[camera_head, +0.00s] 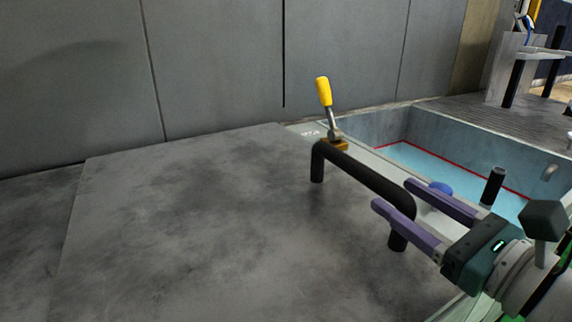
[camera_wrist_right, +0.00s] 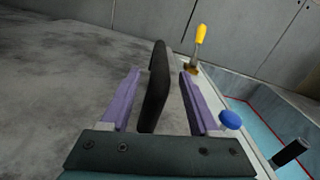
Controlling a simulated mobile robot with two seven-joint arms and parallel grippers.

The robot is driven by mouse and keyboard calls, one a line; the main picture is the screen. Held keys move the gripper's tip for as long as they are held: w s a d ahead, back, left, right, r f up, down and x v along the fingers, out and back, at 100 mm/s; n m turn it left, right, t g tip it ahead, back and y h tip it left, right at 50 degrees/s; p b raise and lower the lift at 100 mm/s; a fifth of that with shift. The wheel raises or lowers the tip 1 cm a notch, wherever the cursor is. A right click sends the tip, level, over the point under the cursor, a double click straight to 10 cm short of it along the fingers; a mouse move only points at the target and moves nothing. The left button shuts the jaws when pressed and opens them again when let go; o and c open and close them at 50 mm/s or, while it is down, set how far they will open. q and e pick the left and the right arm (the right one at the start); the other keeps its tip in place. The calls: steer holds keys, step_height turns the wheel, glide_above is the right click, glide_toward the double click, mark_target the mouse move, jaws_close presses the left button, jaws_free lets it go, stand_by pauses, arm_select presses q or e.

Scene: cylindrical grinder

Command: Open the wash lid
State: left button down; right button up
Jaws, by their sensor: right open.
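The wash lid (camera_head: 180,220) is a large flat grey plate lying level on the left. Its black bar handle (camera_head: 362,173) stands near the lid's right edge. My right gripper (camera_head: 391,194) is open at the near end of the handle, with its two purple fingers on either side of the bar. In the right wrist view the handle (camera_wrist_right: 157,85) passes between the two fingers (camera_wrist_right: 157,80), with gaps visible on both sides. A yellow-gripped lever (camera_head: 325,95) stands upright on a brass-coloured base just beyond the handle's far end. My left gripper is not in view.
Right of the lid is an open basin (camera_head: 440,167) with blue liquid and a red line along its wall. A blue knob (camera_head: 440,188) and a black post (camera_head: 492,186) stand by the basin's near side. A grey panel wall (camera_head: 220,70) rises behind the lid.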

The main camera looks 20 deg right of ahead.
mark_target(382, 186)
steer(key=shift+w+a, duration=0.15)
steer(key=shift+w, duration=2.1)
steer(key=shift+c, duration=0.4)
jaws_close()
